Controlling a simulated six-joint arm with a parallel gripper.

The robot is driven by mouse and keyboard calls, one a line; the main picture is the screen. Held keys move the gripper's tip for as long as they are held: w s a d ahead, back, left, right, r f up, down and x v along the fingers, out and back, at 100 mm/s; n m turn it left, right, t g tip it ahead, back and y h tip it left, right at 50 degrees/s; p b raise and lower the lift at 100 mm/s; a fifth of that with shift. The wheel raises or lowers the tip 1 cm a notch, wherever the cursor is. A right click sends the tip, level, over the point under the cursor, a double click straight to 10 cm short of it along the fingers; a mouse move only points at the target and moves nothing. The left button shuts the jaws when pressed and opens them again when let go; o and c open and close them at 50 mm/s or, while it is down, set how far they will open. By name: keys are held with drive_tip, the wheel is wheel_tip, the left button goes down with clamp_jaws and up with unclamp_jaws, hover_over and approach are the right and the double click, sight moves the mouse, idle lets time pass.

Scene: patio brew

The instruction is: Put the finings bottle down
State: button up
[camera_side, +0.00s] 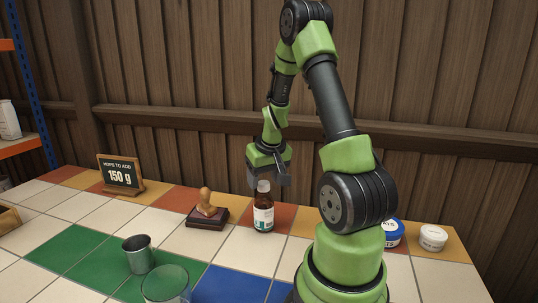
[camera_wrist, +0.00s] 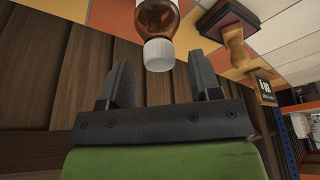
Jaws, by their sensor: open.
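The finings bottle (camera_side: 263,212) is brown with a white label and a white cap. It stands upright on the tiled table, in front of the wooden wall. My gripper (camera_side: 269,180) is just above and behind the bottle's cap in the side view. In the wrist view my gripper (camera_wrist: 160,90) has its two fingers spread wide apart. The bottle (camera_wrist: 158,22) shows there with its white cap end between and just beyond the fingertips, apart from both fingers. The bottle's lower part is cut off in the wrist view.
A wooden stamp on a dark pad (camera_side: 207,213) stands close left of the bottle. A sign reading 150 g (camera_side: 120,174) is further left. A metal cup (camera_side: 138,254) and a glass (camera_side: 166,284) stand in front. A blue-lidded tub (camera_side: 393,232) and a white jar (camera_side: 433,238) are right.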

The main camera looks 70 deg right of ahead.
drive_tip(key=v, duration=0.9)
drive_tip(key=w+a+r+n+t+y, duration=0.1)
drive_tip(key=a+r, duration=0.3)
drive_tip(key=a, duration=0.3)
drive_tip(key=w+a+r+n+t, duration=0.1)
drive_tip(key=a+r+n+t, duration=0.15)
drive_tip(key=a, duration=0.55)
drive_tip(key=s+a+r+y, duration=0.1)
drive_tip(key=s+a, duration=0.1)
drive_tip(key=a, duration=0.3)
drive_tip(key=s+a+r+n+t+y, duration=0.1)
drive_tip(key=s+a+y, duration=0.1)
drive_tip(key=a, duration=0.3)
drive_tip(key=shift+s+a+r, duration=0.25)
drive_tip(key=shift+s+r, duration=0.1)
drive_tip(key=shift+s, duration=0.35)
drive_tip(key=shift+n, duration=0.25)
